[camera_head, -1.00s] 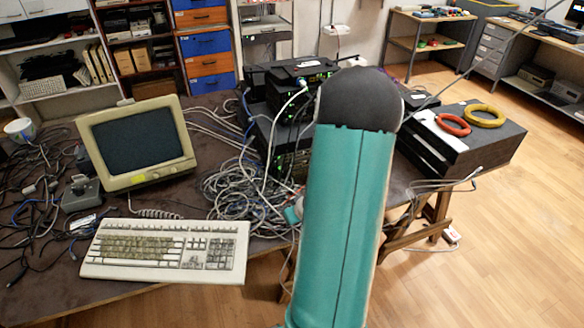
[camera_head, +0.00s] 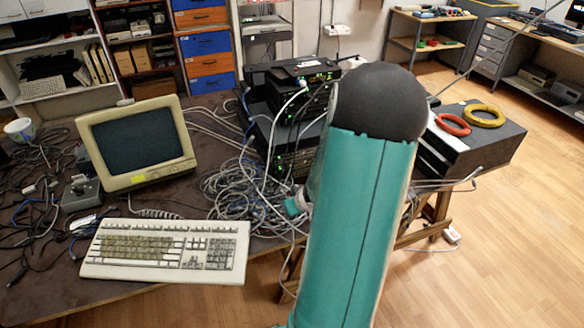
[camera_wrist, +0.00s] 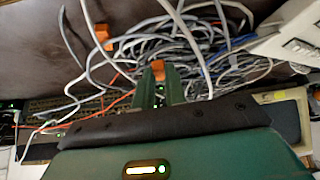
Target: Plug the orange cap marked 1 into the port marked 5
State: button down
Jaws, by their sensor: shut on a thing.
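An orange cap (camera_wrist: 158,70) shows between the fingertips of my gripper (camera_wrist: 160,80) in the wrist view. My gripper is shut on it, above the grey cable tangle. No number on the cap is readable. A second small orange piece (camera_wrist: 102,33) lies among the cables, further left. In the head view, the stack of black network devices (camera_head: 295,150) with green lights stands behind my teal arm. I cannot make out which port is marked 5. My fingers and the cap cannot be made out in the head view.
A tangle of grey cables (camera_head: 245,195) lies before the device stack. A keyboard (camera_head: 165,250) and a monitor (camera_head: 137,145) stand to the left. A black box (camera_head: 485,145) with a red coil (camera_head: 453,124) and a yellow coil (camera_head: 484,116) is at right.

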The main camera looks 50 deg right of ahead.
dwell(0.3)
jog(key=shift+m+h, duration=0.5)
jog(key=shift+m, duration=0.3)
jog(key=w+d, duration=0.1)
jog(key=d, duration=0.2)
jog(key=w+d, duration=0.2)
jog(key=d, duration=0.2)
jog(key=w+d, duration=0.1)
jog(key=d, duration=0.2)
jog(key=shift+w+d+r, duration=0.15)
jog(key=shift+w+d, duration=0.05)
jog(key=shift+d, duration=0.2)
jog(key=shift+w+d, duration=0.4)
jog(key=shift+w, duration=0.3)
jog(key=shift+w+d, duration=0.4)
jog(key=shift+w, duration=0.25)
jog(key=shift+w+d, duration=0.4)
jog(key=shift+w, duration=0.3)
jog(key=shift+w+d, duration=0.5)
jog(key=shift+w, duration=0.3)
jog(key=c, duration=1.4)
grip_release()
jog(key=shift+o, duration=0.2)
jog(key=v, duration=1.4)
jog(key=shift+w, duration=0.25)
